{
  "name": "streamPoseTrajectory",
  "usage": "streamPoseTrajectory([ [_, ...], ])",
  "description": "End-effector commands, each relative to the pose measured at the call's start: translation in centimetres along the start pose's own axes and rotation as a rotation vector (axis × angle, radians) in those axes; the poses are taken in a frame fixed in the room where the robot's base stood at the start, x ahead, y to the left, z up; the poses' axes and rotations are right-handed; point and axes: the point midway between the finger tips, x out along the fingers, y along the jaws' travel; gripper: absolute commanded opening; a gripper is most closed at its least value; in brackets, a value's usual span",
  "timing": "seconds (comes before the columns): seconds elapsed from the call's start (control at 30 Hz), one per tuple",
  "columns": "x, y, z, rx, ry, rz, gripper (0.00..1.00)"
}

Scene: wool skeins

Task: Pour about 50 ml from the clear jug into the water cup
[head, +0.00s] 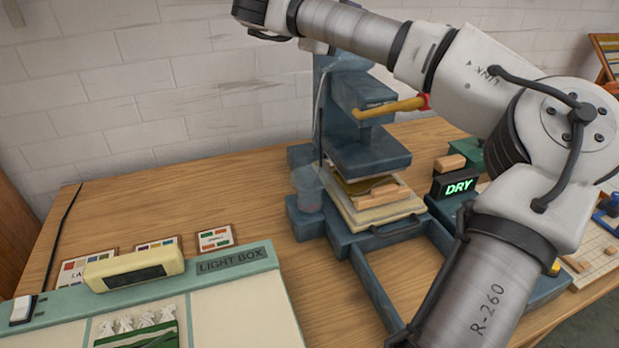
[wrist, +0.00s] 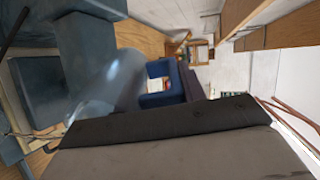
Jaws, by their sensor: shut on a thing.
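A faint see-through vessel (head: 308,190) shows beside the left side of the blue-grey press in the head view; I cannot tell if it is the jug or the water cup. In the wrist view a large clear, blurred shape, apparently the clear jug (wrist: 108,82), lies just beyond the dark edge of my gripper (wrist: 175,118). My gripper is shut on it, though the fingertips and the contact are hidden. No water level is readable, and I cannot pick out the water cup for certain.
The blue-grey press (head: 370,155) stands mid-bench with boards and wooden blocks (head: 377,195) in it. A light box (head: 225,315) fills the front left, with small cards behind it. A DRY sign (head: 458,186) stands right of the press. Bare wood (head: 180,200) lies left of the press.

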Motion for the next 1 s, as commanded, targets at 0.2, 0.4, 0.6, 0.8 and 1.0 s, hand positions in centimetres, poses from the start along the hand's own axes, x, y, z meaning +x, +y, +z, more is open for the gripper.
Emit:
streamPoseTrajectory([
  [0.2,-0.07,0.09,0.04,0.0,0.0,-0.013,0.06],
  [0.4,-0.13,0.15,0.06,0.0,0.0,-0.024,0.06],
  [0.6,-0.25,0.23,0.07,0.0,-0.001,-0.033,0.06],
  [0.8,-0.26,0.29,0.08,0.0,-0.001,-0.044,0.06],
  [1.0,-0.29,0.01,0.07,0.001,0.0,-0.045,0.06],
])
